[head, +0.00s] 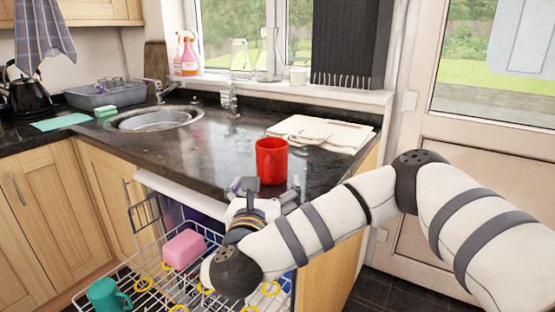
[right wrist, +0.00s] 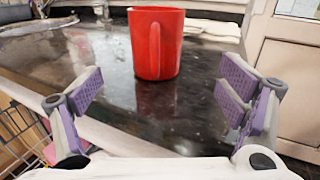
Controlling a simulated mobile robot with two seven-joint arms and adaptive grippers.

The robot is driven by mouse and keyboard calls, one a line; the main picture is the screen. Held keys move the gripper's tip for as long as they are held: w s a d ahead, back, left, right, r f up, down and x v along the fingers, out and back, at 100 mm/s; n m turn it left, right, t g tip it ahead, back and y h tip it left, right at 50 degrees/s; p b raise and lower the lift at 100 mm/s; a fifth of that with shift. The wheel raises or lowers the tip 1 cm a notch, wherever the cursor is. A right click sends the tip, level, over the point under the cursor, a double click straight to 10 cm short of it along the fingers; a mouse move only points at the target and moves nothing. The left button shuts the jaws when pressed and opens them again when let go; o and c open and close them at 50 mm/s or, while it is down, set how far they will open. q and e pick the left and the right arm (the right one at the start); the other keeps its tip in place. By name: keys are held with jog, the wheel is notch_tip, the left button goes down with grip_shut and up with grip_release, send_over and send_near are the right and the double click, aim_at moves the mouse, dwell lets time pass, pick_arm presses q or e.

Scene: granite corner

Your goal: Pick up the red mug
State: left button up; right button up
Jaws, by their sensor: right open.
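The red mug (head: 271,162) stands upright on the dark granite counter (head: 185,165), close to its front edge. In the right wrist view the red mug (right wrist: 155,44) is ahead of the fingers, with its handle facing the camera. My right gripper (head: 265,190) is at the counter's front edge, just in front of the mug. In the right wrist view my right gripper (right wrist: 155,92) is open, its purple finger pads wide apart with nothing between them. The mug is beyond the fingertips and apart from them. My left gripper is not in view.
An open dishwasher rack (head: 150,290) below the counter holds a pink block (head: 183,249) and a teal mug (head: 108,294). White boards (head: 320,134) lie behind the red mug. A round sink (head: 155,119) is at the left. The counter around the mug is clear.

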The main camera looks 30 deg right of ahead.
aim_at(272, 158)
jog(key=shift+w+d, duration=0.1)
jog(key=shift+w, duration=0.05)
jog(key=b, duration=0.1)
jog(key=w+f+b, duration=0.1)
jog(key=shift+w+d+f+b, duration=0.1)
jog(key=shift+d+f+b, duration=0.2)
jog(key=shift+d+b, duration=0.05)
jog(key=shift+w+d+r+b, duration=0.3)
jog(key=shift+w+d+r, duration=0.1)
jog(key=x, duration=0.3)
jog(key=r+x, duration=0.1)
jog(key=x, duration=0.5)
jog(key=shift+w+a+r+p, duration=0.1)
jog(key=shift+a+r+p, duration=0.15)
jog(key=shift+a+p, duration=0.05)
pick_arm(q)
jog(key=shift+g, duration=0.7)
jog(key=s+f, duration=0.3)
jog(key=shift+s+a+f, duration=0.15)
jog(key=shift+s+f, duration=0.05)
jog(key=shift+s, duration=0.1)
pick_arm(e)
jog(key=c, duration=1.5)
